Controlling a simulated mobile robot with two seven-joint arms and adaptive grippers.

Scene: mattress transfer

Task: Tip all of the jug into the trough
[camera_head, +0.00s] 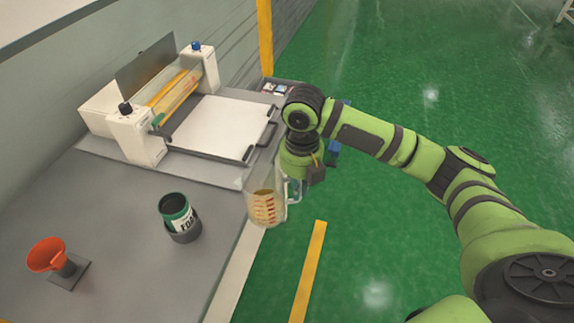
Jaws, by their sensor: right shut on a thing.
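The clear jug (265,200) has orange scale marks and amber contents. It is roughly upright, held over the table's right edge. My right gripper (303,180) is shut on the jug, on its handle side at the right. The fingertips are partly hidden. The machine (140,137) at the back left has two white end posts, with a long yellowish, partly clear part between them that looks like the trough (178,92). The jug is to the right of and nearer than this machine. My left gripper is not in view.
A dark green labelled can (176,212) sits in a grey holder on the grey table (130,250). An orange funnel (47,254) stands at the front left. A white tray (222,127) with a black handle lies before the machine. Green floor lies to the right.

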